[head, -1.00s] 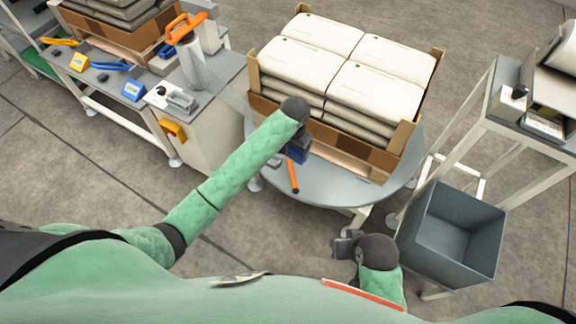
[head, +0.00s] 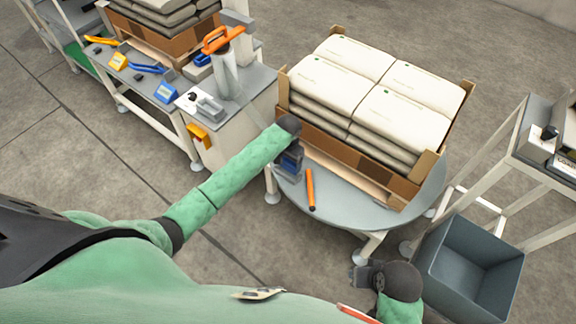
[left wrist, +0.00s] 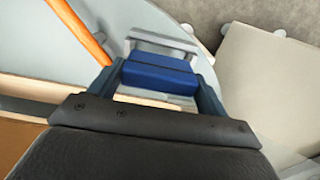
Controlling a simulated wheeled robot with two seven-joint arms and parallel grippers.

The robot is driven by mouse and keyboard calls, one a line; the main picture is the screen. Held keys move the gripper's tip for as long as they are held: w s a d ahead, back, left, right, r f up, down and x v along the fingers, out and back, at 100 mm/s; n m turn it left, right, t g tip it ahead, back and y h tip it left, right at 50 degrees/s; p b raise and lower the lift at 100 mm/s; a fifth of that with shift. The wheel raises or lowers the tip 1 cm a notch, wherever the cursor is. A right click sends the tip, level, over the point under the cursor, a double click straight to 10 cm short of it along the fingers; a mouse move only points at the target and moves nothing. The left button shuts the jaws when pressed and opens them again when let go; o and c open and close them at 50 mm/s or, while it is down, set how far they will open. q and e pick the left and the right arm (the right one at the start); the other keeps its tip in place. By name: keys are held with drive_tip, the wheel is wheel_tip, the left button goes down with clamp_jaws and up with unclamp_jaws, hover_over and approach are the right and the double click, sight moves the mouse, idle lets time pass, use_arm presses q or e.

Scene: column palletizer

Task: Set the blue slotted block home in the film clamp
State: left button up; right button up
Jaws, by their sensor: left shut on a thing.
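My left gripper (head: 290,160) is low over the left part of the round grey table, beside the cardboard tray. In the left wrist view its two dark fingers (left wrist: 158,88) are shut on the blue block (left wrist: 158,75), one at each end. A light grey bracket-like part (left wrist: 160,42) lies just beyond the block; it may be the film clamp. I cannot tell whether block and bracket touch. The block's slot is not clear, and the arm hides most of this spot in the head view. My right gripper (head: 360,275) hangs at the lower right, away from the table; its jaws are unclear.
An orange bar (head: 310,188) lies on the round table (head: 345,215), right of my left gripper. A cardboard tray (head: 350,155) of stacked white bags fills much of that table. A white cabinet (head: 245,120) stands left, a grey bin (head: 468,270) lower right.

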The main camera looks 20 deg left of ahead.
sight(288, 166)
use_arm(q)
drive_tip(key=shift+a+f+p, duration=0.1)
drive_tip(key=shift+f+p, duration=0.2)
drive_tip(key=shift+f, duration=1.8)
use_arm(e)
drive_tip(key=shift+s+d+r, duration=0.2)
drive_tip(key=shift+d+r, duration=0.15)
drive_tip(key=shift+d, duration=0.05)
use_arm(q)
drive_tip(key=shift+f, duration=0.1)
use_arm(e)
drive_tip(key=shift+r, duration=0.1)
use_arm(q)
drive_tip(key=o, duration=1)
use_arm(e)
drive_tip(key=shift+w+a, duration=0.1)
